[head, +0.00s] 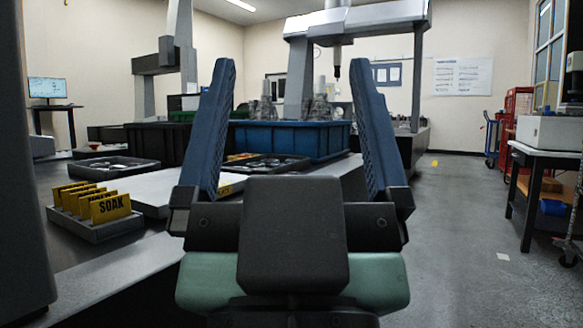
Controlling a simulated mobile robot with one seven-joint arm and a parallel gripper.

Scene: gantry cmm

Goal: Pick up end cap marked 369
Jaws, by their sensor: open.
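My gripper (291,66) is open and points away from me, its two blue ridged fingers spread wide with nothing between them. I cannot make out an end cap marked 369, and no such number is readable. A shallow dark tray (77,176) with small metal parts lies on the table at the left. Another dark tray (297,168) with small grey parts shows between my fingers, partly hidden by them. The parts are too small to identify.
A grey holder (97,232) with yellow cards, one reading "SOAK", stands at the table's near left. A pale flat plate (150,190) lies beside it. A blue bin (300,142) and a black bin (152,145) stand behind. Grey floor (455,230) is open at the right, before a white-topped side table (545,152).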

